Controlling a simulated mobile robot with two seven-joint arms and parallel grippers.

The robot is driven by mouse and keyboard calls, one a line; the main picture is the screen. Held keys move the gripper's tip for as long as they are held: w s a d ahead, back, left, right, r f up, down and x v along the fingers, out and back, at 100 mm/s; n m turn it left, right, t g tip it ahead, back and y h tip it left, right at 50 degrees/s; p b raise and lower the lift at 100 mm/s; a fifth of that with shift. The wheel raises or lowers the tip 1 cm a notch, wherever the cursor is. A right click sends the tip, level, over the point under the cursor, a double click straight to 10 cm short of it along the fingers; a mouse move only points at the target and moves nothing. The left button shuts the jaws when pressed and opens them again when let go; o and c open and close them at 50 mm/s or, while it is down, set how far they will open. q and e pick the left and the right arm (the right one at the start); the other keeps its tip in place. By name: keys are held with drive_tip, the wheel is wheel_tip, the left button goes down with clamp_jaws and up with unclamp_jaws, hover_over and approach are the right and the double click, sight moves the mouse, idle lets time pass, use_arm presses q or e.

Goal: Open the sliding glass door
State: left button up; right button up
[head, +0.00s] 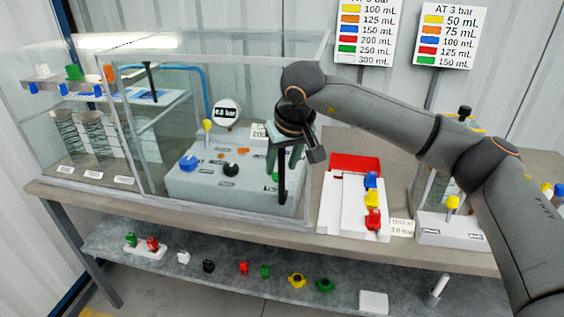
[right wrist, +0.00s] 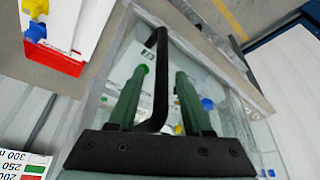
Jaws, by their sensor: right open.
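The glass cabinet (head: 70,190) stands on the bench at the left, with sliding glass panels on its front. The right glass door (head: 245,85) covers the front of the grey pump unit and carries a black vertical handle (head: 282,185) near its right edge. My right gripper (head: 284,158) is at this handle, with its green fingers pointing down. In the right wrist view the fingers (right wrist: 160,88) are apart, and the black handle (right wrist: 160,80) stands between them with gaps visible. My left gripper is not in view.
A second black handle (head: 151,80) shows further left on the cabinet. Right of the cabinet are a red tray (head: 355,163) and a white block with coloured valves (head: 340,205). Several small parts lie on the lower shelf (head: 215,262). Signs hang on the back wall.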

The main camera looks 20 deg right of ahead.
drive_tip(key=v, duration=1.2)
drive_tip(key=shift+r+b, duration=0.3)
drive_tip(key=shift+b, duration=0.1)
